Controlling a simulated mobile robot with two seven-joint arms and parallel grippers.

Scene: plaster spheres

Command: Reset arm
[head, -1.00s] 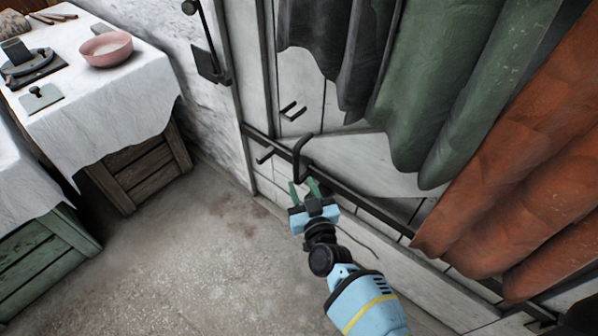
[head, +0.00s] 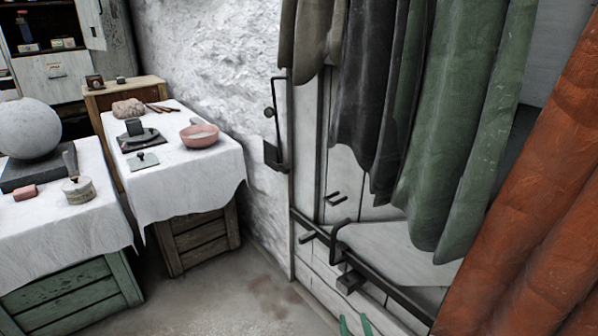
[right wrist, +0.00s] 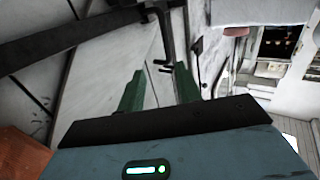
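My right gripper (head: 355,325) shows only as two green fingertips at the bottom edge of the head view. It is beside the low white panelled wall with the dark rail (head: 372,272). In the right wrist view its two green fingers (right wrist: 158,88) stand apart with nothing between them, so it is open and empty. The dark rail and a bent hook (right wrist: 165,45) show beyond the fingers. The rest of my right arm is out of the head view. My left gripper is not in view.
Green cloth (head: 455,120) and orange cloth (head: 535,200) hang at the right. Two cloth-covered crates stand at the left, with a plaster sphere (head: 28,128), a pink bowl (head: 199,135) and a pink block (head: 25,192). Bare floor (head: 235,300) lies between.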

